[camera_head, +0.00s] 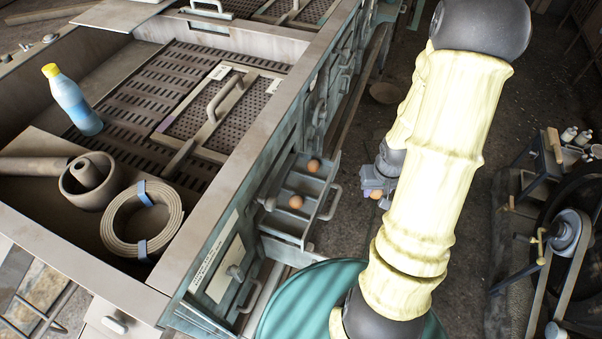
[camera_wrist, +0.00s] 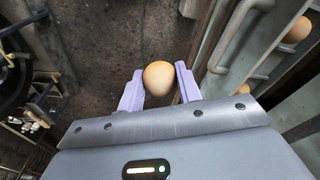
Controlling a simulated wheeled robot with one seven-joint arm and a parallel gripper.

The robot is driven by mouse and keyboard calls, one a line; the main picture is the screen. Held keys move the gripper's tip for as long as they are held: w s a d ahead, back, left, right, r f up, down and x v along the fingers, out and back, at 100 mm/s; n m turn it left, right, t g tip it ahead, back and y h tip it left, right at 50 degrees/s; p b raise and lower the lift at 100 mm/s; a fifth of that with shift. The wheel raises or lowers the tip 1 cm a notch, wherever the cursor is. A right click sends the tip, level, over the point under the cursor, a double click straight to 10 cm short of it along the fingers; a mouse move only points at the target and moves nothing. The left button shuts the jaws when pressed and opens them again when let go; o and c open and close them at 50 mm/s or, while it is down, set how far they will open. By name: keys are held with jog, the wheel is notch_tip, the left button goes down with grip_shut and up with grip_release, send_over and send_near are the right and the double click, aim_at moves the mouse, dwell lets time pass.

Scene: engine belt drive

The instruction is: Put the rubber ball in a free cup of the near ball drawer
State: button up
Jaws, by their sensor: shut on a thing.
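My gripper (camera_head: 378,186) is right of the open ball drawer, partly hidden by my arm in the head view. It is shut on a tan rubber ball (camera_wrist: 159,77), which sits between the two lilac fingers (camera_wrist: 158,88) in the wrist view. The ball also shows below the gripper in the head view (camera_head: 376,195). The near ball drawer (camera_head: 290,227) is pulled out of the cabinet and holds two similar balls, a far one (camera_head: 313,166) and a nearer one (camera_head: 296,202). They also show at the right of the wrist view (camera_wrist: 297,30).
The drawer's handle rail (camera_head: 333,203) faces my gripper. The cabinet top holds a blue bottle (camera_head: 76,103), a coiled belt (camera_head: 118,228) and a metal grate. Open floor (camera_head: 352,225) lies between the drawer and my arm. A belt machine (camera_head: 560,240) stands at the right.

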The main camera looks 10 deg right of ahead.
jog(key=shift+w, duration=0.3)
jog(key=shift+s+r, duration=0.1)
jog(key=w+a+f+p, duration=0.1)
jog(key=w+a, duration=0.2)
jog(key=a, duration=0.2)
jog(key=w+a+p, duration=0.1)
jog(key=w+a, duration=0.3)
jog(key=a, duration=0.1)
jog(key=w+a+f+p, duration=0.1)
jog(key=w+a, duration=0.3)
jog(key=a, duration=0.2)
jog(key=shift+w+f, duration=0.25)
jog(key=shift+f, duration=0.35)
